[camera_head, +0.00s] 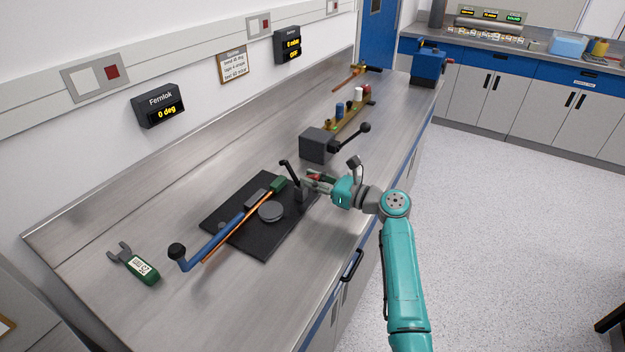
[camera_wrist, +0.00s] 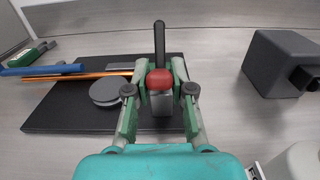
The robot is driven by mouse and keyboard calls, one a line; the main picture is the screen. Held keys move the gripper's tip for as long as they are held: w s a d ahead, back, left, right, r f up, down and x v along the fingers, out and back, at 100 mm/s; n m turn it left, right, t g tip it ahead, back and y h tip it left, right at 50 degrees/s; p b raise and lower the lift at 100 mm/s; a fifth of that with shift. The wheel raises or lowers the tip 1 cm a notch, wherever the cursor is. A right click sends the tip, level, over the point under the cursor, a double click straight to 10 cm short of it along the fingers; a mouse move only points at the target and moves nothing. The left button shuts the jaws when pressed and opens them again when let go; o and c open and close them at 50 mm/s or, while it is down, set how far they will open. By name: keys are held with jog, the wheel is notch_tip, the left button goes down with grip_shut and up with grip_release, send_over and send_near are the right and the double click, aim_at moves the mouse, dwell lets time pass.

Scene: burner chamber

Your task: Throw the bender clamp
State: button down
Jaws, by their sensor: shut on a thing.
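The bender stands on a black base plate (camera_head: 225,222) with a round grey disc (camera_head: 271,212) and a long blue lever (camera_head: 215,242). A copper tube (camera_head: 236,228) lies along the lever. The bender clamp (camera_head: 301,192) is at the plate's right edge, with a black bar slanting up and away; its grey block (camera_wrist: 162,105) shows in the wrist view. My gripper (camera_head: 314,181) is at the clamp, its fingers (camera_wrist: 160,74) on either side of a red knob (camera_wrist: 160,79) and shut on it. The knob's join to the bar is hidden.
A dark grey box with a black-knobbed lever (camera_head: 318,146) stands just beyond my gripper. A green-handled tool (camera_head: 136,264) lies front left. A rack of small coloured parts (camera_head: 349,114) and a blue machine (camera_head: 428,66) are farther along. Bare bench lies between.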

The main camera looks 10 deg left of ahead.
aim_at(292, 171)
jog(key=shift+w+a+r+g+h, duration=0.1)
jog(key=shift+a+r+g+h, duration=0.15)
jog(key=shift+h, duration=0.35)
jog(key=shift+w+a+r+g+h, duration=0.1)
jog(key=shift+a+r+g+h, duration=0.15)
jog(key=shift+h, duration=0.35)
jog(key=shift+w+a+r+g+h, duration=0.1)
jog(key=shift+a+r+g+h, duration=0.15)
jog(key=shift+h, duration=0.35)
jog(key=shift+w+a+r+g+h, duration=0.15)
jog(key=shift+a+h, duration=0.1)
jog(key=shift+h, duration=0.35)
jog(key=h, duration=0.1)
jog(key=a+h, duration=0.1)
jog(key=g+h, duration=0.1)
jog(key=shift+w+a+r, duration=0.2)
jog(key=shift+a, duration=0.1)
jog(key=shift+w+a+f+g+h, duration=0.1)
jog(key=shift+a+g+h, duration=0.2)
jog(key=shift+h, duration=0.4)
jog(key=shift+w+a+g+h, duration=0.1)
jog(key=shift+a+g+h, duration=0.15)
jog(key=shift+h, duration=0.45)
jog(key=c, duration=1)
grip_release()
jog(key=shift+a, duration=0.1)
